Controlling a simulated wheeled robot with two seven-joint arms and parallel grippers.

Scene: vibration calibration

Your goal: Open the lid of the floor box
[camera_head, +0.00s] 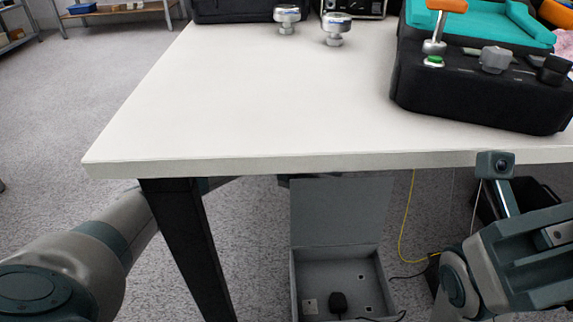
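The grey floor box (342,256) stands on the carpet beneath the table's front edge. Its lid (338,208) stands upright at the back, and the inside is exposed, with a dark plug and cable in it. My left arm reaches in from the left, behind the table leg and under the tabletop. Only a dark sliver of my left gripper (298,179) shows beside the lid's upper edge; its fingers are hidden by the tabletop, so contact is unclear. My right arm and wrist (520,252) are at the lower right, away from the box; its fingertips are not visible.
The white table (230,105) overhangs the box, with its black leg (186,245) to the left. A black case (480,85) and metal knobs (336,29) are on top. A yellow cable (407,220) hangs right of the box. Carpet is clear at left.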

